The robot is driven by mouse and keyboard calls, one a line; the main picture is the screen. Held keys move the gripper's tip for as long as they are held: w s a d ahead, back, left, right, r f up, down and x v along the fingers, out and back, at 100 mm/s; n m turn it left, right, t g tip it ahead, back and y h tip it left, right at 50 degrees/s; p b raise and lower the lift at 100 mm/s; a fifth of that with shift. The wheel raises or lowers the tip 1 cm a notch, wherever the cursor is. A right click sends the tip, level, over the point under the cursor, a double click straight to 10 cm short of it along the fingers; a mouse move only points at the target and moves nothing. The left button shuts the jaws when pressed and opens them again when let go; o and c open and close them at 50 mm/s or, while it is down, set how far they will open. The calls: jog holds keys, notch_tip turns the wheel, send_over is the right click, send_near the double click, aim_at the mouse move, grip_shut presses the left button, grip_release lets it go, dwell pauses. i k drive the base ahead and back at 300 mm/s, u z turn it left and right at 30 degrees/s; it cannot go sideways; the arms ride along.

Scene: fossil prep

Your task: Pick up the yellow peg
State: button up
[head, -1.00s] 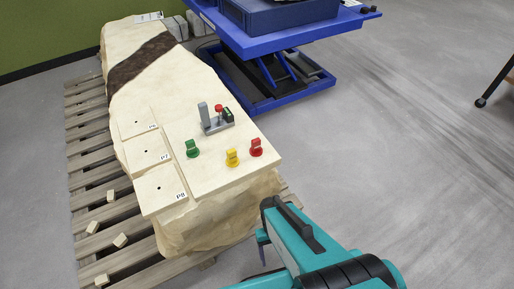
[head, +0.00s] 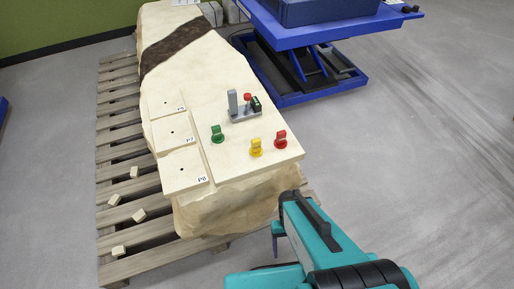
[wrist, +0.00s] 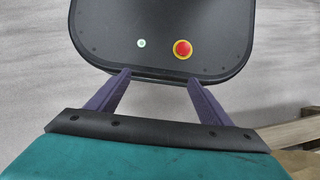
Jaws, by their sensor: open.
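The yellow peg (head: 256,148) stands upright near the front edge of the pale stone block (head: 235,165), between a green peg (head: 217,134) and a red peg (head: 281,139). My gripper is below and in front of the block in the head view, mostly hidden by my teal arm; one purple finger shows. In the wrist view my gripper (wrist: 156,80) is open and empty, its two purple fingers apart over my own dark base. No peg shows in the wrist view.
A grey fixture (head: 245,112) with a small red knob stands behind the pegs. Tiles labelled P7 (head: 173,131) and P8 (head: 186,171) lie at the block's left. The block rests on a wooden pallet (head: 118,180) with loose chips. A blue lift table (head: 310,35) stands behind.

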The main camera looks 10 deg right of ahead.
aim_at(255, 150)
jog(key=u, duration=0.15)
jog(key=k, duration=0.6)
jog(key=u, duration=0.55)
jog(key=k, duration=0.7)
jog(key=u, duration=0.4)
jog(key=i, duration=0.6)
jog(key=u, duration=0.75)
jog(key=i, duration=0.5)
jog(key=u, duration=0.35)
